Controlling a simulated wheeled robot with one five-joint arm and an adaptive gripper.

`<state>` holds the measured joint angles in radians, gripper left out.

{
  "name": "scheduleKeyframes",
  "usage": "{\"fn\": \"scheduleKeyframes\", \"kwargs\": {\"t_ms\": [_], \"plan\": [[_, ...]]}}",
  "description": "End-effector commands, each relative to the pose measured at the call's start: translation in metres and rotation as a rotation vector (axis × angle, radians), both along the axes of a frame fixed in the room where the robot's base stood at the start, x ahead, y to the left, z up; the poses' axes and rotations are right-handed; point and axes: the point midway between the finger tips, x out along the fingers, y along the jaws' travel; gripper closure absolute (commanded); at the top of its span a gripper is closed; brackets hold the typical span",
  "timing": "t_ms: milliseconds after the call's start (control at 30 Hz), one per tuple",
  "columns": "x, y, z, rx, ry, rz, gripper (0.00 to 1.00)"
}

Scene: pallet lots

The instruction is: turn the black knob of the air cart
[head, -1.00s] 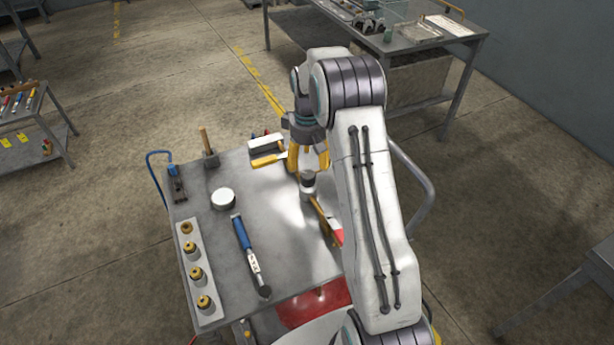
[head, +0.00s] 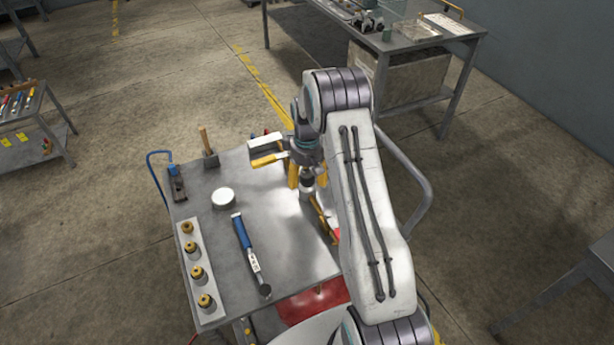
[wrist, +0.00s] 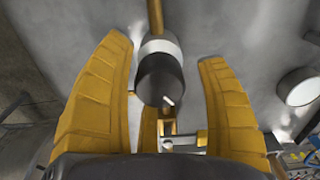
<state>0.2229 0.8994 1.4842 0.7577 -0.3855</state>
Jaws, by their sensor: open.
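The black knob (wrist: 160,80) is a dark cylinder with a white mark on its end face, set on a pale collar (wrist: 160,47) with a brass pipe (wrist: 155,15) beyond it. In the head view the knob (head: 307,184) is near the cart's right side, partly hidden by my gripper. My gripper (wrist: 165,52) is open, its yellow fingers on both sides of the knob with visible gaps. In the head view my gripper (head: 307,178) points down at the knob.
The grey cart top (head: 285,245) holds a blue-handled tool (head: 246,245), a white round piece (head: 223,198), a strip of brass fittings (head: 198,272) and a hammer (head: 208,150). A curved handle (head: 425,190) rises at the right. A workbench (head: 400,45) stands behind.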

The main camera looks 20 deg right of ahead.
Motion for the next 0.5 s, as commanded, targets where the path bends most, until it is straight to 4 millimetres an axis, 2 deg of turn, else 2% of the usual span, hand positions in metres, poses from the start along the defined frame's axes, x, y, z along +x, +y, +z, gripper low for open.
{"fn": "scheduleKeyframes", "kwargs": {"t_ms": [67, 500], "plan": [[-0.0001, 0.0000, 0.0000, 0.000, 0.000, 0.000, 0.32], [0.0001, 0.0000, 0.0003, 0.000, 0.000, 0.000, 0.71]]}}
